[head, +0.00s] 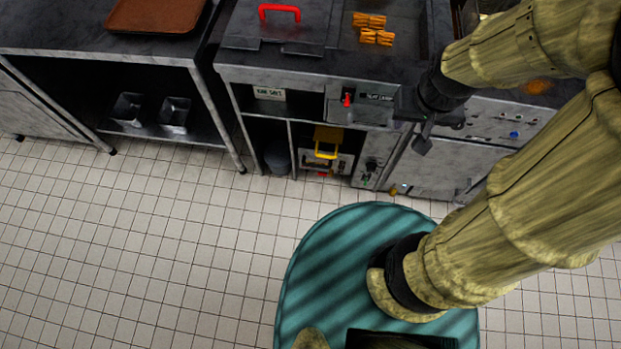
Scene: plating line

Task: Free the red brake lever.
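A small red piece (322,174), perhaps the brake lever, shows low in an open bay under the counter. It sits at the floor edge, below a pale unit (309,159) with a yellow handle (326,154). It is too small to tell its shape or what, if anything, holds it. A red switch (347,98) stands on the counter front beside a heat lamp label. My gripper (424,132) is dark and hangs in front of the counter, right of the switch and well up and right of the small red piece. Its finger opening cannot be made out.
A red lid handle (280,11) and orange food pieces (374,27) are on the counter top. A dark bin (277,157) stands left of the bay. A control panel (371,168) borders it right. A steel table (60,42) is at left. The tiled floor (150,250) is clear.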

